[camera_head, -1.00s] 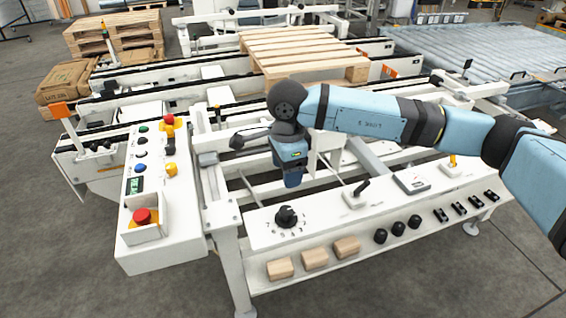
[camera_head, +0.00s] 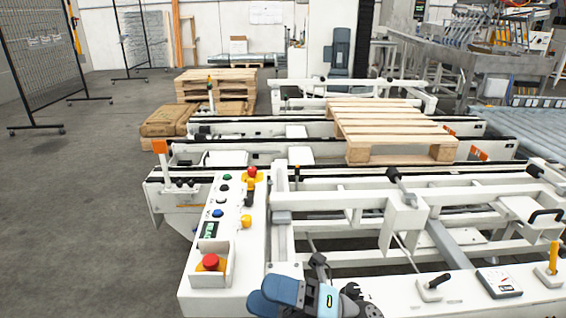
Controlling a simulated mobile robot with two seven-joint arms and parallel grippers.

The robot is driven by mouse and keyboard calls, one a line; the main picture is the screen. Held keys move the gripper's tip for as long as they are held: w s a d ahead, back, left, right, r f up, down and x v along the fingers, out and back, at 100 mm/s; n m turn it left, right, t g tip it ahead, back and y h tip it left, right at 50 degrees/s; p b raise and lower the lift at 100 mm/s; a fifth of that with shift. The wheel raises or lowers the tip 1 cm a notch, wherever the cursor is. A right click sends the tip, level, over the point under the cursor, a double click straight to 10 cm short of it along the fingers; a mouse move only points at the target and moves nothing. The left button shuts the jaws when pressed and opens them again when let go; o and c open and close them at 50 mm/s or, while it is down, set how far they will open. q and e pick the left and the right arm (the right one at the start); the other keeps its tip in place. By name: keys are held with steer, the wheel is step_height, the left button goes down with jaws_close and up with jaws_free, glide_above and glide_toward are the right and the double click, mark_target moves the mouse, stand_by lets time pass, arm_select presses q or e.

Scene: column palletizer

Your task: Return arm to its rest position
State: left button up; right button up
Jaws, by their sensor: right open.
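My right gripper (camera_head: 264,297) is low at the bottom edge of the head view, in front of the near frame of the white machine. Its blue and dark body points to the left, and its jaws are open and empty. The bottom edge of the picture cuts off most of my right arm. The gripper overlaps the lower right end of the white control panel (camera_head: 237,250) in the picture; I cannot tell whether they touch. My left gripper is not in view.
The panel carries a red emergency button (camera_head: 211,261) and several smaller buttons. A wooden pallet (camera_head: 390,125) lies on the conveyor. Stacked pallets (camera_head: 215,85) and brown sacks (camera_head: 168,121) stand behind it. Wire fence panels (camera_head: 40,60) stand at the left, with open floor (camera_head: 80,200) before them.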

steer(key=w+d+f+m+t+h, duration=0.1)
steer(key=d+f+m+t+h, duration=0.4)
steer(key=m+t, duration=0.5)
steer(key=w+d+f+m+t+h, duration=0.1)
steer(key=d+f+m+t+h, duration=0.35)
steer(key=m, duration=1.05)
steer(key=s+d+f+m+g+h, duration=0.4)
steer(key=s+d+f+m+h, duration=0.55)
steer(key=f, duration=0.35)
arm_select(q)
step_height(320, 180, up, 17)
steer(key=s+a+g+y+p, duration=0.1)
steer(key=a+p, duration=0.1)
steer(key=p, duration=2.8)
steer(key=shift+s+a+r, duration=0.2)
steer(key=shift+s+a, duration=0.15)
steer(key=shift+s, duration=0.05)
arm_select(e)
step_height(320, 180, up, 17)
steer(key=s+d+g, duration=0.1)
steer(key=d, duration=0.1)
steer(key=shift+s+d+h, duration=0.25)
steer(key=shift+d+h, duration=0.05)
steer(key=shift+d, duration=0.1)
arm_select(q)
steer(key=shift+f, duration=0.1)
arm_select(e)
steer(key=shift+m, duration=0.25)
